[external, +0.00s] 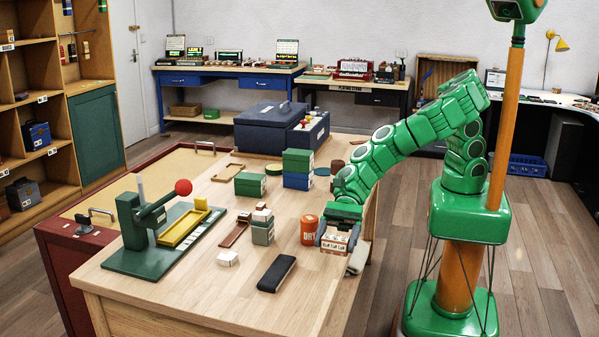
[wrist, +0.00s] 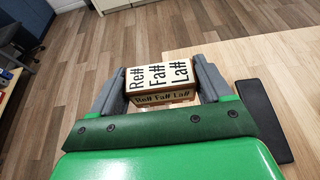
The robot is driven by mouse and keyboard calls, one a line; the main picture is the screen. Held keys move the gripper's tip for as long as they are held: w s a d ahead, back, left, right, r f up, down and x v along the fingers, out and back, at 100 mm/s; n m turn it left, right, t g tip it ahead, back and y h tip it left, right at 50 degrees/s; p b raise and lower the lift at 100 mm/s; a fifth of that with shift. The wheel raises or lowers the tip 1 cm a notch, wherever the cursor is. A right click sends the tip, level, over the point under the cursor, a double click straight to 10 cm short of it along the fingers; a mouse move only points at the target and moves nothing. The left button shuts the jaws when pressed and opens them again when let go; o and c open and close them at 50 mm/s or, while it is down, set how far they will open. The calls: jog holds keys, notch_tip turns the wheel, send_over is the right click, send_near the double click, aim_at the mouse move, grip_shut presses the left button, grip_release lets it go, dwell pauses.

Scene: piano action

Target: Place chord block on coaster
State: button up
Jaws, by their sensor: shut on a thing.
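The chord block (external: 335,243) is a cream block on a brown base, lettered Re# Fa# La#. It also shows in the wrist view (wrist: 160,83), between my two grey fingers. My gripper (external: 336,239) is shut on it near the table's right edge. I cannot tell whether the block touches the table.
An orange can (external: 309,230) stands just left of my gripper. A black oblong pad (external: 277,273) lies in front. Green and blue stacked blocks (external: 297,169), a grey block stack (external: 262,230) and a green lever device (external: 150,225) stand on the table (external: 200,290). Its front is mostly clear.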

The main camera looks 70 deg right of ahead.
jog(key=shift+s+d+r, duration=0.15)
jog(key=shift+s+d, duration=0.05)
jog(key=shift+d, duration=0.05)
jog(key=shift+r, duration=0.1)
